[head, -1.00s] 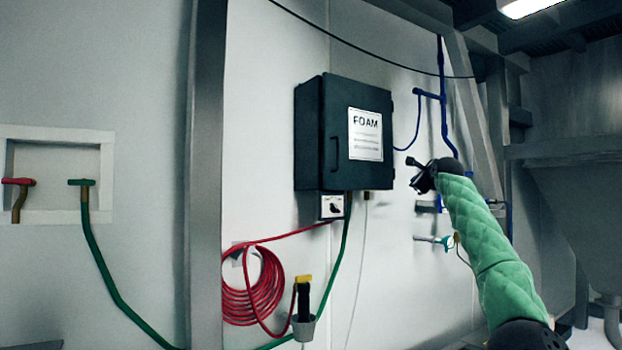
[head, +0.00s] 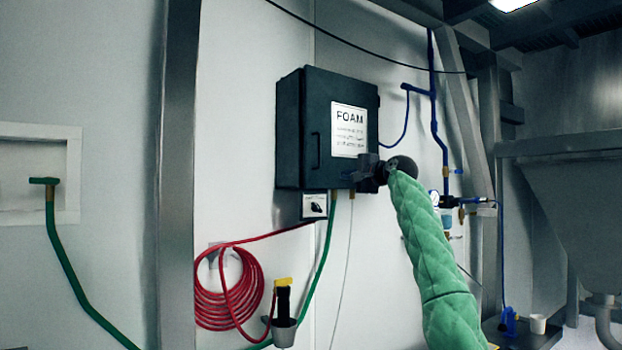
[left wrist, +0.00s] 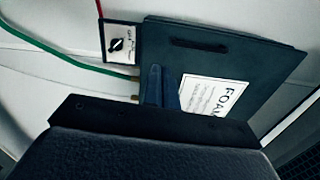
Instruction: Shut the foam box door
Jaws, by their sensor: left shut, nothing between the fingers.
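The dark foam box (head: 290,135) hangs on the white wall in the head view. Its door (head: 318,112) bears a white FOAM label and a handle on its left side. The door looks flush or nearly flush with the box; I cannot tell whether a thin gap remains. My left gripper (head: 357,177) is shut and empty at the door's lower right corner, at or very close to its face. The left wrist view shows the fingers (left wrist: 160,88) over the door (left wrist: 225,62), beside the label. I cannot tell whether they touch. My right gripper is out of view.
A small switch box (head: 314,206) and a green hose (head: 327,245) sit below the foam box. A coiled red hose (head: 228,295) hangs lower left. Blue pipes (head: 434,100) and valves (head: 462,202) are to the right. A grey post (head: 180,170) stands left.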

